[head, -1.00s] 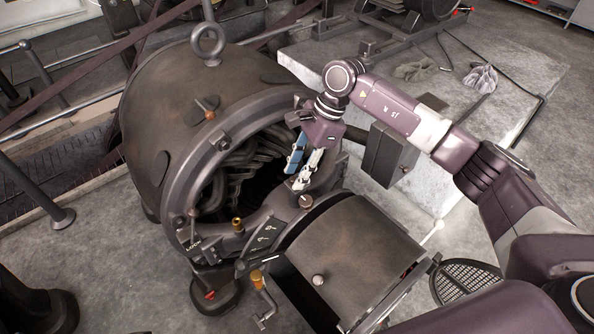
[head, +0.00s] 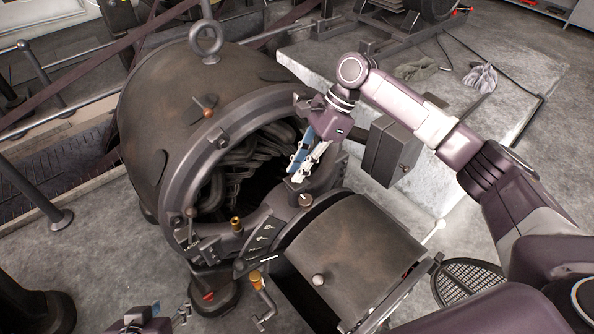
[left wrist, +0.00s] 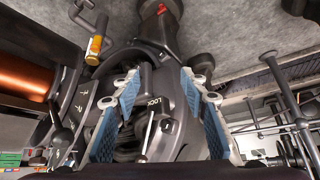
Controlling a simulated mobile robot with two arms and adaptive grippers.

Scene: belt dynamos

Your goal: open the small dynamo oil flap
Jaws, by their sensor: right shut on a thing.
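The dark, round dynamo (head: 165,110) has a wide open ring mouth with coils inside. A lower rim part marked LOCK (head: 190,243) shows also in the left wrist view (left wrist: 153,104), with a thin pale-tipped lever (left wrist: 150,127) below the word. I cannot tell for certain which part is the small oil flap. My right gripper (head: 300,172) is shut on a small dark part at the mouth's right rim, mostly hidden by its fingers. My left gripper (head: 160,318) is at the bottom edge, below the dynamo; its blue-padded fingers (left wrist: 160,90) are apart, with the LOCK area seen between them.
A broad brown curved cover (head: 355,250) lies right of the mouth. A brass fitting (head: 236,224) and an orange-topped crank (head: 257,280) are close by. A grey box (head: 390,152) stands beside my right arm. A round floor grate (head: 466,284) is at right.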

